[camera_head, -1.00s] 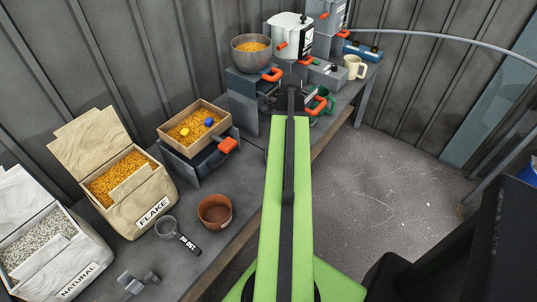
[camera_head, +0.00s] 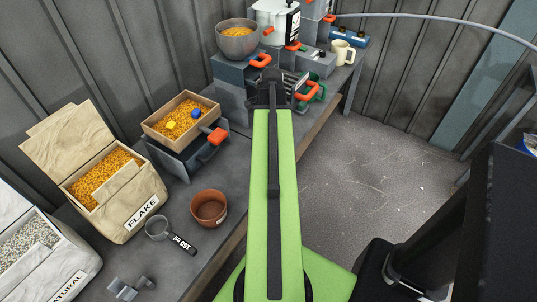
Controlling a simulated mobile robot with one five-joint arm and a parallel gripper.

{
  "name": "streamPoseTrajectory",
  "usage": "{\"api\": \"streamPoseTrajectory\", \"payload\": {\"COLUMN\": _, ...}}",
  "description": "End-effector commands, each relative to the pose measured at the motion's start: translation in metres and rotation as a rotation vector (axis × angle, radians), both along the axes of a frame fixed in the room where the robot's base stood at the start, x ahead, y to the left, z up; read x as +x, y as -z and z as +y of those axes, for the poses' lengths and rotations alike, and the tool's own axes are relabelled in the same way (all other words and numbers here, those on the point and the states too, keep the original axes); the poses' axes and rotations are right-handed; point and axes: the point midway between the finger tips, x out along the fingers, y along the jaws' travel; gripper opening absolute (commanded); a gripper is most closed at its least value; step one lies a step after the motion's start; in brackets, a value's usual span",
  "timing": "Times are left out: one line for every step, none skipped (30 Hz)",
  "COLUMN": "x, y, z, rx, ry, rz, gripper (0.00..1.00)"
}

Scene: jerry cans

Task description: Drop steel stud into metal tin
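My gripper (camera_head: 270,88) is at the far end of my green arm, in front of the grey blocks at the back of the bench. It is dark and seen from behind, so its fingers and anything between them are hidden. A small grey metal piece (camera_head: 128,289) lies on the bench at the lower left; I cannot tell whether it is the steel stud. A round, open, rusty-brown container (camera_head: 208,207) stands on the bench left of my arm and may be the metal tin. It looks empty.
A wooden box (camera_head: 181,94) of orange granules holds a yellow and a blue piece. A grey bowl (camera_head: 238,44), a white pot (camera_head: 277,20) and a cream mug (camera_head: 343,52) stand at the back. A measuring cup (camera_head: 158,228) lies near the FLAKE bag (camera_head: 128,210).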

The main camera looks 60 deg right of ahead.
Motion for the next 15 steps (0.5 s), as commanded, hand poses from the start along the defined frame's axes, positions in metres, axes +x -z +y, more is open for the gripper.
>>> {"api": "streamPoseTrajectory", "payload": {"x": -0.0001, "y": 0.0113, "z": -0.0001, "rx": 0.000, "ry": 0.000, "rz": 0.000, "gripper": 0.00}}
{"api": "streamPoseTrajectory", "payload": {"x": -0.0001, "y": 0.0128, "z": -0.0001, "rx": 0.000, "ry": 0.000, "rz": 0.000, "gripper": 0.00}}
{"api": "streamPoseTrajectory", "payload": {"x": -0.0003, "y": 0.0138, "z": -0.0002, "rx": 0.000, "ry": 0.001, "rz": 0.000, "gripper": 0.00}}
{"api": "streamPoseTrajectory", "payload": {"x": -0.0003, "y": 0.0140, "z": -0.0002, "rx": 0.000, "ry": 0.001, "rz": 0.000, "gripper": 0.00}}
{"api": "streamPoseTrajectory", "payload": {"x": -0.0003, "y": 0.0137, "z": -0.0003, "rx": 0.000, "ry": 0.001, "rz": 0.000, "gripper": 0.00}}
{"api": "streamPoseTrajectory", "payload": {"x": -0.0004, "y": 0.0129, "z": -0.0002, "rx": 0.000, "ry": 0.001, "rz": 0.000, "gripper": 0.00}}
{"api": "streamPoseTrajectory", "payload": {"x": -0.0005, "y": 0.0123, "z": -0.0003, "rx": 0.000, "ry": 0.001, "rz": 0.000, "gripper": 0.00}}
{"api": "streamPoseTrajectory", "payload": {"x": -0.0005, "y": 0.0119, "z": -0.0003, "rx": 0.000, "ry": 0.001, "rz": 0.000, "gripper": 0.00}}
{"api": "streamPoseTrajectory", "payload": {"x": -0.0005, "y": 0.0117, "z": -0.0004, "rx": 0.000, "ry": 0.001, "rz": 0.000, "gripper": 0.00}}
{"api": "streamPoseTrajectory", "payload": {"x": -0.0005, "y": 0.0116, "z": -0.0004, "rx": 0.000, "ry": 0.001, "rz": 0.000, "gripper": 0.00}}
{"api": "streamPoseTrajectory", "payload": {"x": -0.0005, "y": 0.0116, "z": -0.0004, "rx": 0.000, "ry": 0.001, "rz": 0.000, "gripper": 0.18}}
{"api": "streamPoseTrajectory", "payload": {"x": -0.0006, "y": 0.0116, "z": -0.0004, "rx": 0.000, "ry": 0.001, "rz": 0.000, "gripper": 0.23}}
{"api": "streamPoseTrajectory", "payload": {"x": -0.0006, "y": 0.0116, "z": -0.0004, "rx": 0.000, "ry": 0.001, "rz": 0.000, "gripper": 0.27}}
{"api": "streamPoseTrajectory", "payload": {"x": -0.0007, "y": 0.0116, "z": -0.0005, "rx": 0.000, "ry": 0.001, "rz": 0.000, "gripper": 0.31}}
{"api": "streamPoseTrajectory", "payload": {"x": -0.0007, "y": 0.0116, "z": -0.0005, "rx": 0.000, "ry": 0.001, "rz": 0.000, "gripper": 0.36}}
